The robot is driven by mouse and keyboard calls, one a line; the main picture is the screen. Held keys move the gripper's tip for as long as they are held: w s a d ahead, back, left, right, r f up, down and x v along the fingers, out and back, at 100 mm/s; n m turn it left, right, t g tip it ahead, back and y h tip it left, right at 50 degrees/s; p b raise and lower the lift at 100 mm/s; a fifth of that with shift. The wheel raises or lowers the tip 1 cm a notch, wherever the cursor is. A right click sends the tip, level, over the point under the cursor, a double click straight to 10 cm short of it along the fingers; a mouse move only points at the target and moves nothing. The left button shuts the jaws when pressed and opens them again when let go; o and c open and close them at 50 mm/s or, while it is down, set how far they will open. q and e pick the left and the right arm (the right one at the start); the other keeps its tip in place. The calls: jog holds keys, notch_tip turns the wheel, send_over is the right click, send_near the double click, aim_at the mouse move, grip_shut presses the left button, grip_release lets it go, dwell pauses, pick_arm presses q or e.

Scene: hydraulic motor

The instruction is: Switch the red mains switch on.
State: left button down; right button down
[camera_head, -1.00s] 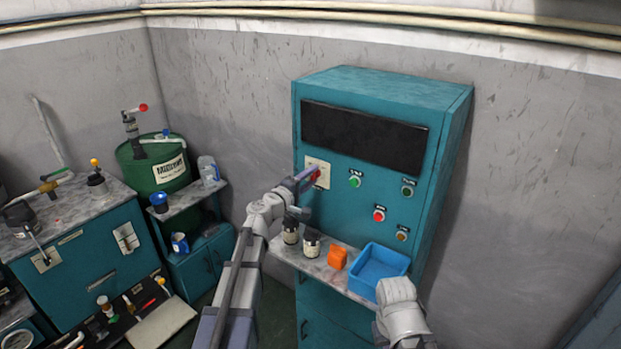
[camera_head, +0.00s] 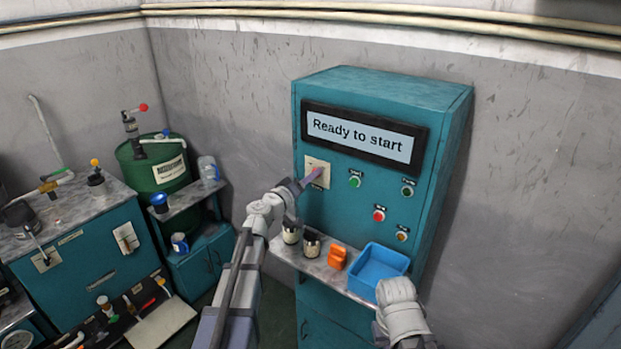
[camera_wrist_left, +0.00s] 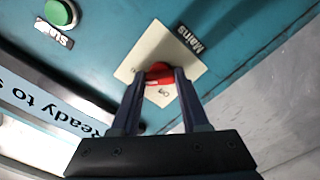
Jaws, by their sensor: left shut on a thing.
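The red mains switch (camera_wrist_left: 158,72) sits on a cream plate (camera_wrist_left: 130,68) labelled "Mains" in the left wrist view. In the head view the plate (camera_head: 311,164) is at the upper left of the teal cabinet's front. My left gripper (camera_head: 318,174) is at the plate, and its fingers (camera_wrist_left: 157,78) are shut on the red switch. The fingers hide part of the switch and part of the plate's lettering. The cabinet's display (camera_head: 362,138) is lit and reads "Ready to start". My right arm shows at the lower right, but its fingertips are out of the picture.
A green start button (camera_head: 355,181), a red button (camera_head: 379,215) and two small lamps are on the panel. On the shelf below stand two dark jars, an orange block (camera_head: 337,257) and a blue bin (camera_head: 378,270). The wall right of the cabinet is bare.

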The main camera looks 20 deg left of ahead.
dwell(0.6)
pick_arm(q)
jog(key=shift+c, duration=2)
grip_release()
jog(key=shift+s, duration=0.1)
jog(key=v, duration=0.7)
jog(key=shift+s, duration=0.3)
jog(key=shift+a, duration=0.15)
